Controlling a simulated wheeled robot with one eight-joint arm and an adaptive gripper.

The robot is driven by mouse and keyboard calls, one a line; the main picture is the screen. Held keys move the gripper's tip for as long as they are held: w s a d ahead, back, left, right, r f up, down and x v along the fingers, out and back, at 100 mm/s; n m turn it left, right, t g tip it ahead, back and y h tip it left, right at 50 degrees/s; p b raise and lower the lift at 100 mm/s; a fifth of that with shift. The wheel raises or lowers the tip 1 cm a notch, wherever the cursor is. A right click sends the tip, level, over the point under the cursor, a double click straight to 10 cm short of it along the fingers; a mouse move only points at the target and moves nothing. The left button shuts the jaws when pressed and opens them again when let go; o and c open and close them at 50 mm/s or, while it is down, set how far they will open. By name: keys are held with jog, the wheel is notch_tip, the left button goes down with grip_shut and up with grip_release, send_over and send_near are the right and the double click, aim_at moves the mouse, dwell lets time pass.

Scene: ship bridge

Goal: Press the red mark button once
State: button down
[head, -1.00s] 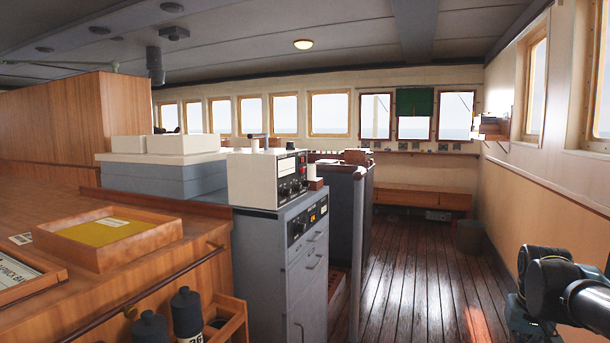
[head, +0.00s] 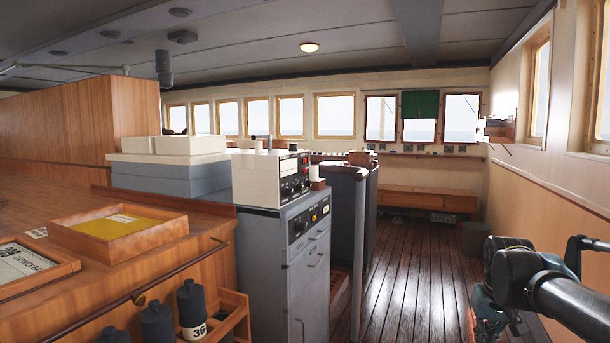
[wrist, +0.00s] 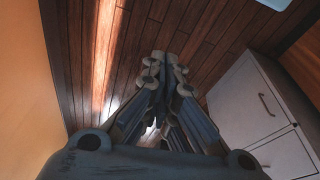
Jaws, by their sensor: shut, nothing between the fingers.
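No red mark button can be made out for certain in either view. A cream instrument box (head: 260,179) with a dark front panel (head: 294,176) of knobs and small lights stands on a grey cabinet (head: 262,250) in the head view. Its controls are too small to tell apart. My gripper (wrist: 165,70) shows in the wrist view with its fingers together and empty, over the plank floor. It is away from the instrument box. In the head view my arm is at the lower right, and the gripper itself is not clear there.
A wooden counter at left carries a tray (head: 168,233) with yellow paper and a framed sheet (head: 25,267). Dark canisters (head: 190,302) sit in a rack below it. A grey post (head: 358,255) stands right of the cabinet. The plank floor (head: 410,280) is clear toward the windows.

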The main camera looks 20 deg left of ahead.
aim_at(304, 171)
jog(key=w+a+r+n+t+y, duration=0.1)
jog(key=w+a+r+n+t, duration=0.1)
jog(key=w+a+r, duration=0.5)
jog(key=w+a+r+n+t+y, duration=0.1)
jog(key=w+a+r+n+y, duration=0.3)
jog(key=w, duration=0.6)
jog(key=w+a+r+n+t+h, duration=0.1)
jog(key=w+a+r+t, duration=0.1)
jog(key=w+a+r, duration=0.55)
jog(key=w+a+r+n+t+y, duration=0.1)
jog(key=w+a+r, duration=0.3)
jog(key=a, duration=0.5)
jog(key=w+a+r+n+t+y, duration=0.1)
jog(key=w+a+r+n+y, duration=0.1)
jog(key=w+a, duration=0.4)
jog(key=w+a+r+n+t+y, duration=0.1)
jog(key=w+a+r, duration=0.4)
jog(key=a, duration=0.7)
jog(key=shift+w+r+n+y, duration=0.35)
jog(key=shift+r+n+y, duration=0.35)
jog(key=shift+n, duration=0.5)
jog(key=shift+f, duration=0.1)
jog(key=a, duration=0.8)
jog(key=shift+w+a, duration=0.35)
jog(key=shift+a, duration=0.1)
jog(key=shift+a, duration=0.35)
